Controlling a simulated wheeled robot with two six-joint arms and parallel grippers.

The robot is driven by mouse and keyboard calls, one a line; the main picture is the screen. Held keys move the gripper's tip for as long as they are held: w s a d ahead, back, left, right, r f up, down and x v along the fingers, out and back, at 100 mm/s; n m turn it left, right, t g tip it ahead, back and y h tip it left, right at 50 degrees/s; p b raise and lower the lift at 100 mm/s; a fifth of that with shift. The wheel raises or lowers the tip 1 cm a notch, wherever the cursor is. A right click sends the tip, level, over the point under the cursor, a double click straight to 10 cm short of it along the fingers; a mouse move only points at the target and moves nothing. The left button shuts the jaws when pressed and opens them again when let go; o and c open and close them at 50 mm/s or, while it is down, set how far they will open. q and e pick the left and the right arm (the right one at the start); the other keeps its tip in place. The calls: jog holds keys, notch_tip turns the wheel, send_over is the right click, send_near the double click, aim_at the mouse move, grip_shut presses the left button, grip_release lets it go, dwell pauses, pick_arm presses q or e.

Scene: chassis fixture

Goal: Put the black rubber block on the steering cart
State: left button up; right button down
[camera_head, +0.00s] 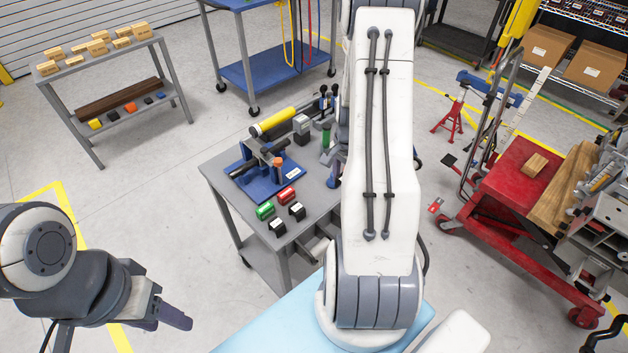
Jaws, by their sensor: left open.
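Small blocks lie in a row on the lower shelf of the grey bench at the upper left. A grey cart (222,172) in the middle, with a blue fixture and a yellow-sleeved shaft on top, appears to be the steering cart. My left gripper (166,317) is at the lower left, open and empty, over the floor and apart from both the bench and the cart. My large white arm hides part of the cart's right side. My right gripper is not visible.
Green and red blocks (286,196) and two black-and-white ones stand on the cart's near end. Wooden blocks (98,47) cover the bench top. A blue cart (262,75) stands behind. A red lift table (500,180) is at right. Floor between bench and cart is clear.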

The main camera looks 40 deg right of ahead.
jog(key=p, duration=0.2)
send_over(316, 202)
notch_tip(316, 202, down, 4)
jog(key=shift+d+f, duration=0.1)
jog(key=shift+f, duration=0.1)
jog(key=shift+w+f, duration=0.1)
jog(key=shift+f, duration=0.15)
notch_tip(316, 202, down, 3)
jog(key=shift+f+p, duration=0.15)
jog(key=shift+p, duration=0.15)
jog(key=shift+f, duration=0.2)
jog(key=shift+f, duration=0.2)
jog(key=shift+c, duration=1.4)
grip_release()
